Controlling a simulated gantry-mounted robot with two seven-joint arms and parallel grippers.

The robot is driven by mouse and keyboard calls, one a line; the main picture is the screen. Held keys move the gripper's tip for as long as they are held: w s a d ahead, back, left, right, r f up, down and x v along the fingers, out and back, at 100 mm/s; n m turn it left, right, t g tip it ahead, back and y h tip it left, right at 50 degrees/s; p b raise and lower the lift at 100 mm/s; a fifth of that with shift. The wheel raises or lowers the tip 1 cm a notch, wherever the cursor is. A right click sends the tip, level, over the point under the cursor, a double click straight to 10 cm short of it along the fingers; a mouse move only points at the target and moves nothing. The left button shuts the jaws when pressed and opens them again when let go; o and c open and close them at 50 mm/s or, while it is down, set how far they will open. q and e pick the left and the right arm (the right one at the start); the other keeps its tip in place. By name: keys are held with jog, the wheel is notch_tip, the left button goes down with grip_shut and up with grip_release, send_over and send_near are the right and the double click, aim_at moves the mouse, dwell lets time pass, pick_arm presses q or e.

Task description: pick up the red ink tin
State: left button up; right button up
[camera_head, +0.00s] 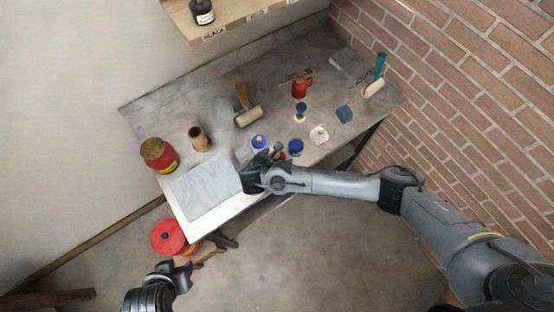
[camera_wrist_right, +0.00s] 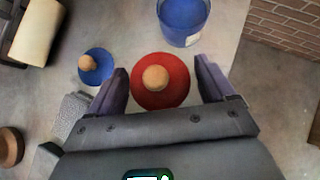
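The red ink tin, round with a pale knob on top, shows in the right wrist view (camera_wrist_right: 174,94). In the head view only a small red part of it (camera_head: 281,155) shows beside my right gripper. My right gripper (camera_wrist_right: 162,80) is open, with one finger on each side of the red tin. The left finger appears close to its rim and a gap shows at the right finger; contact cannot be told. In the head view my right gripper (camera_head: 268,158) is over the table's front part. My left gripper (camera_head: 182,276) is low, off the table; its fingers are unclear.
A blue tin with a knob (camera_wrist_right: 96,66) and an open blue container (camera_wrist_right: 184,18) stand close by. A pale slab (camera_head: 205,187) lies at the table's front left. A roller (camera_head: 247,117), a red can (camera_head: 301,88) and a brown pot (camera_head: 199,138) stand further back. A brick wall (camera_head: 480,70) bounds the right.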

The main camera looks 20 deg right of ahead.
jog(key=c, duration=1.1)
jog(key=shift+r, duration=0.1)
